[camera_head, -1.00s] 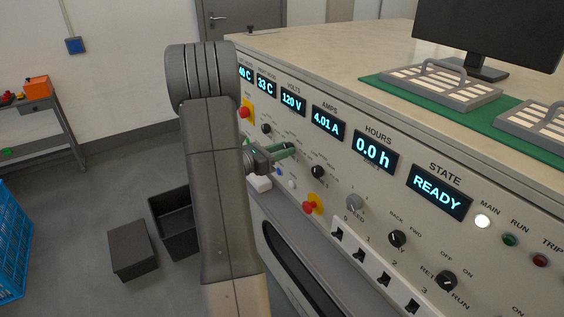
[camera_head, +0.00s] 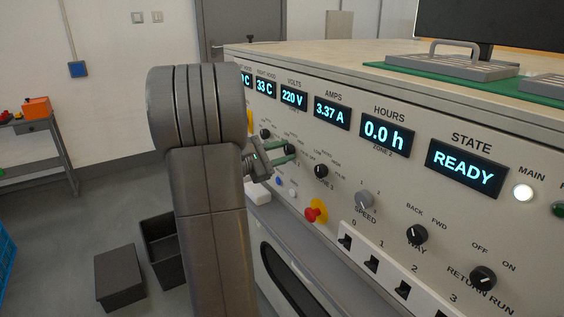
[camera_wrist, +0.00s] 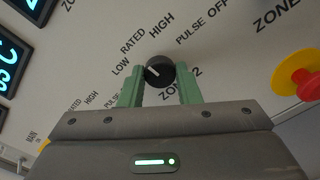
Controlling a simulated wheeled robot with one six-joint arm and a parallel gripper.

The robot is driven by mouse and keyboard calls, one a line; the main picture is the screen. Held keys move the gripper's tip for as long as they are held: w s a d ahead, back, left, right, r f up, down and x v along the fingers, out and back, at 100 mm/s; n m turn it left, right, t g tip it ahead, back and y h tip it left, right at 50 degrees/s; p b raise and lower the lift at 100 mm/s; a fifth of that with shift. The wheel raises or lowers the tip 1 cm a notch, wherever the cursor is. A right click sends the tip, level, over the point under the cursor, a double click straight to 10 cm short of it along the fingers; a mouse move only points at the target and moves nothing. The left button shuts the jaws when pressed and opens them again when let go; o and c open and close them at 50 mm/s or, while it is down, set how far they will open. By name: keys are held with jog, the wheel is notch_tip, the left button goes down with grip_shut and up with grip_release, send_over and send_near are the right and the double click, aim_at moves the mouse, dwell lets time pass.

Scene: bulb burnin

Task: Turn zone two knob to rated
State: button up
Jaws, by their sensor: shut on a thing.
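The zone two knob (camera_wrist: 159,71) is black and round with a white pointer line. In the wrist view the line points up and left, towards the LOW and RATED labels (camera_wrist: 132,41); I cannot tell exactly which one it meets. My gripper (camera_wrist: 160,88) has its green fingers on either side of the knob and is shut on it. In the head view my gripper (camera_head: 284,154) reaches the panel from the left, and its fingers partly hide the knob (camera_head: 290,148). The volts display (camera_head: 293,97) reads 220 V and the amps display (camera_head: 332,112) reads 3.37 A.
Another black knob (camera_head: 321,171) sits to the right of my gripper, and one (camera_head: 265,134) to the left. A red emergency button (camera_head: 314,212) on yellow is below right; it also shows in the wrist view (camera_wrist: 297,76). The state display (camera_head: 465,168) reads READY.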

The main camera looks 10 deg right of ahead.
dwell(0.4)
jog(key=o, duration=1)
jog(key=shift+a, duration=0.1)
jog(key=p+v, duration=0.1)
jog(key=v, duration=1.2)
jog(key=shift+s+a, duration=0.15)
jog(key=shift+a, duration=0.2)
jog(key=shift+d, duration=0.1)
jog(key=b+x, duration=0.1)
jog(key=x, duration=1.2)
jog(key=shift+d, duration=0.35)
jog(key=shift+a, duration=0.1)
